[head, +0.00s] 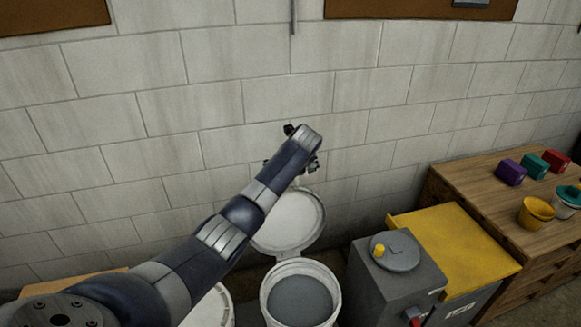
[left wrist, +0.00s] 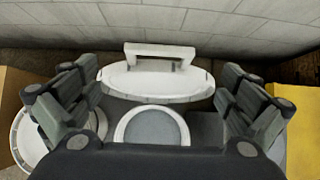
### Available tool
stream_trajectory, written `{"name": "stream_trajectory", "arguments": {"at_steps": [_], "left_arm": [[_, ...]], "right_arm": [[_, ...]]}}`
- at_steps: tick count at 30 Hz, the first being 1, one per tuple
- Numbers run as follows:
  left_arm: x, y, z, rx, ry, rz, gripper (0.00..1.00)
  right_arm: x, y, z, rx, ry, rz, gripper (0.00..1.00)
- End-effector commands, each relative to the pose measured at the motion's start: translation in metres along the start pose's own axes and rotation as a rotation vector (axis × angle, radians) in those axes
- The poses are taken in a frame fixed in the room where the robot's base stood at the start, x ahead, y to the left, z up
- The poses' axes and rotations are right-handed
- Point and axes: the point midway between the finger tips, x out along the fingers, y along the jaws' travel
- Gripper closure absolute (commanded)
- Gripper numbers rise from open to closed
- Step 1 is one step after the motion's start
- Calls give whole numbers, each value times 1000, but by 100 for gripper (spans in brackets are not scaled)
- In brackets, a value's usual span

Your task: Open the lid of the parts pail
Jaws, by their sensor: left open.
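The parts pail (head: 283,268) is white and stands on the floor near the wall, its round mouth open and its inside grey. Its white lid (head: 290,222) is swung up and tilted back at the rear of the rim, towards the wall. In the left wrist view the lid (left wrist: 155,86) shows with a white bar handle (left wrist: 160,51), beyond the pail's mouth (left wrist: 152,127). My left gripper (head: 291,160) is above the lid, partly hidden by my arm. Its fingers are spread wide with nothing between them. My right gripper is not in view.
Another white container (head: 219,308) stands left of the pail, partly behind my arm. A grey box with a round lid (head: 397,252) and a yellow-topped cabinet (head: 450,245) are on the right. A wooden bench (head: 470,185) holds small coloured containers. The block wall is close behind.

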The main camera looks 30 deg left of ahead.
Motion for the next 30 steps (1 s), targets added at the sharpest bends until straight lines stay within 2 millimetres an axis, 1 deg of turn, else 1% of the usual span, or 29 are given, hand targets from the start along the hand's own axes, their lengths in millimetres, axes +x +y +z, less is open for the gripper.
{"name": "stream_trajectory", "arguments": {"at_steps": [1,6,10,14,28,30], "left_arm": [[-6,0,0,1,-2,-2,0],[-24,0,1,0,-2,0,0],[-32,1,0,1,-1,1,0],[-35,0,0,1,-1,0,0],[-35,0,0,0,-1,0,0],[-34,0,-4,-6,1,-2,0]], "right_arm": [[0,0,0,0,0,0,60],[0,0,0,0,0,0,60],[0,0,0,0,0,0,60],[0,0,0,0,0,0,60],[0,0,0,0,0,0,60],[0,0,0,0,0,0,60]]}}
